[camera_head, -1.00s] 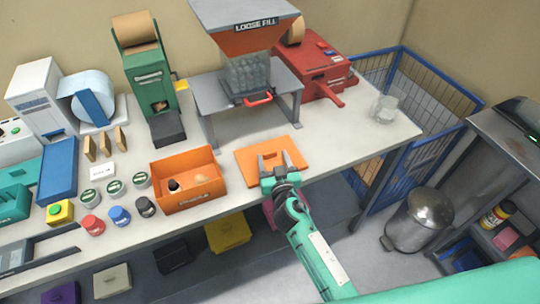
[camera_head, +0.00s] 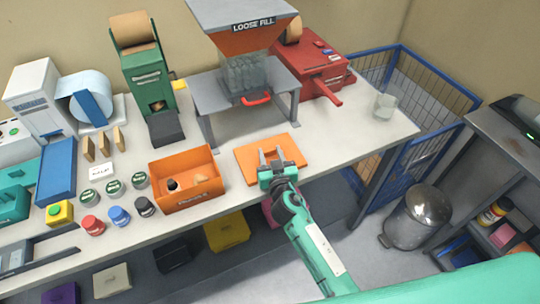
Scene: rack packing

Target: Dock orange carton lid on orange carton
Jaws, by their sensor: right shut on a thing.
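The orange carton (camera_head: 187,200) stands open on the bench, with a dark item and a tan item inside. The flat orange carton lid (camera_head: 284,142) is to its right, at the front edge of the bench. My right gripper (camera_head: 271,156) is over the near part of the lid, its two fingers shut on it. Whether the lid touches the bench top is hard to tell. My left gripper is not in view.
The loose-fill stand (camera_head: 247,97) is behind the lid and a red machine (camera_head: 318,75) behind right. Jars (camera_head: 115,188) and coloured pots (camera_head: 119,215) stand left of the carton. A clear cup (camera_head: 385,107) is at the right. Bare bench lies right of the lid.

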